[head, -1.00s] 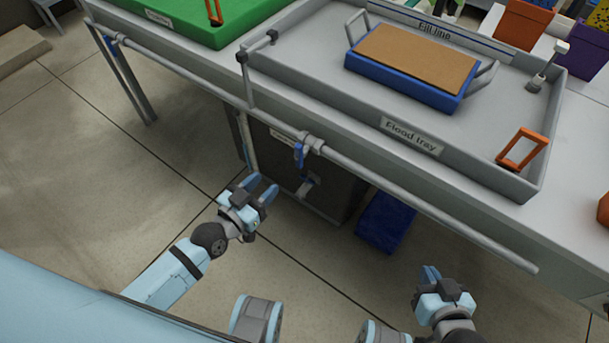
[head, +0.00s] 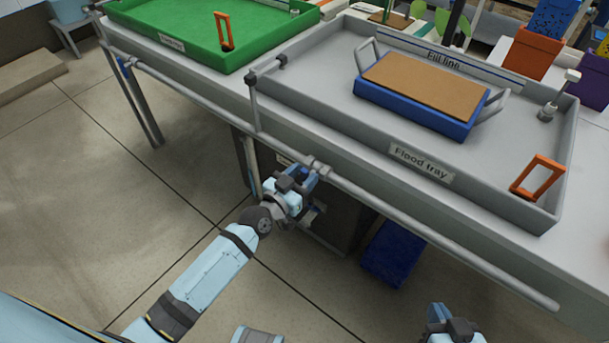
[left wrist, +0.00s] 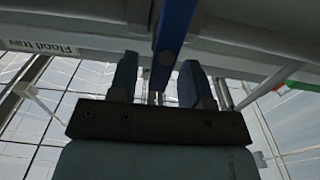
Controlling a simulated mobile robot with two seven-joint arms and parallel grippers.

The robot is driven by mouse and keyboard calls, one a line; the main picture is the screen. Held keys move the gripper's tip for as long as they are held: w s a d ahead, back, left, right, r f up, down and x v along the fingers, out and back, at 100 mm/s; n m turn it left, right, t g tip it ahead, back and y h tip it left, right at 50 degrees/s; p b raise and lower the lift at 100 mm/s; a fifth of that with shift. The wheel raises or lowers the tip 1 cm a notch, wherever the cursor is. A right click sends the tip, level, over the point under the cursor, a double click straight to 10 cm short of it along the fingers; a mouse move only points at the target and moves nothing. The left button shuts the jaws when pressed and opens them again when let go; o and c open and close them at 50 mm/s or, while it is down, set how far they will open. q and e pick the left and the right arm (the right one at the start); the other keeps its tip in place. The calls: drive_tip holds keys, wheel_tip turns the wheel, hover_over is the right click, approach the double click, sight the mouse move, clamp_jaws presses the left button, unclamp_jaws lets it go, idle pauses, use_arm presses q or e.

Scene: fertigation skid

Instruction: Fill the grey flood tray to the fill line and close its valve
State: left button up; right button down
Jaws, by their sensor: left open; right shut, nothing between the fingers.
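The grey flood tray (head: 340,95) stands on the bench, with a "Fill line" mark (head: 443,60) on its back wall. I cannot tell a water level in it. Its valve (head: 317,167) sits on the pipe along the bench front. My left gripper (head: 304,180) is open at the valve and hides most of its lever in the head view. In the left wrist view the blue lever (left wrist: 174,35) shows between the spread fingers (left wrist: 157,78); I cannot tell whether they touch it. My right gripper (head: 438,313) is shut and empty, low at the bottom edge.
A blue block with a brown top (head: 420,85) and an orange frame (head: 537,178) are in the flood tray. A green tray (head: 190,35) stands to the left, with another blue valve (head: 124,66) below it. A blue bin (head: 393,253) is under the bench.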

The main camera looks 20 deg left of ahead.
use_arm(q)
drive_tip(key=shift+w+d, duration=0.15)
drive_tip(key=shift+w, duration=0.15)
clamp_jaws()
drive_tip(key=n, duration=0.1)
drive_tip(key=a+n+p, duration=0.1)
drive_tip(key=n, duration=0.1)
drive_tip(key=shift+w+n, duration=0.15)
drive_tip(key=shift+n, duration=0.15)
drive_tip(key=shift+w+a+f+n+p, duration=0.1)
drive_tip(key=shift+a+f+n+p, duration=0.05)
drive_tip(key=shift+n, duration=0.75)
drive_tip(key=shift+w+a+f+n+p, duration=0.1)
drive_tip(key=shift+a+n+p, duration=0.05)
drive_tip(key=shift+n, duration=0.75)
